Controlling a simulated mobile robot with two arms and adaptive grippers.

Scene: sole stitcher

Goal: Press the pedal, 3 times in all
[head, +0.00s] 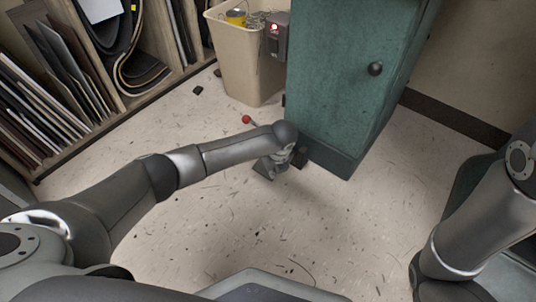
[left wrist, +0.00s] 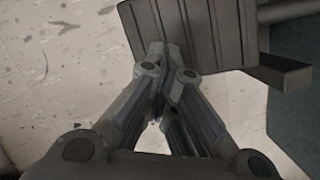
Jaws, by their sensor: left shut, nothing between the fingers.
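The pedal (left wrist: 208,28) is a dark grey ribbed plate at the top of the left wrist view, with side arms toward the teal machine stand. In the head view my left arm and hand mostly hide it, low beside the stand (head: 335,75). My left gripper (left wrist: 167,52) is shut and empty, its fingertips together over the left part of the plate. I cannot tell whether they touch it. It also shows low near the stand in the head view (head: 270,168). My right arm shows at the right, but its gripper is out of view.
A beige bin (head: 245,70) with scraps stands left of the stand. A red knob (head: 246,119) is near my left forearm. Shelves (head: 60,85) hold sheets at left. Foreground floor is clear apart from scraps.

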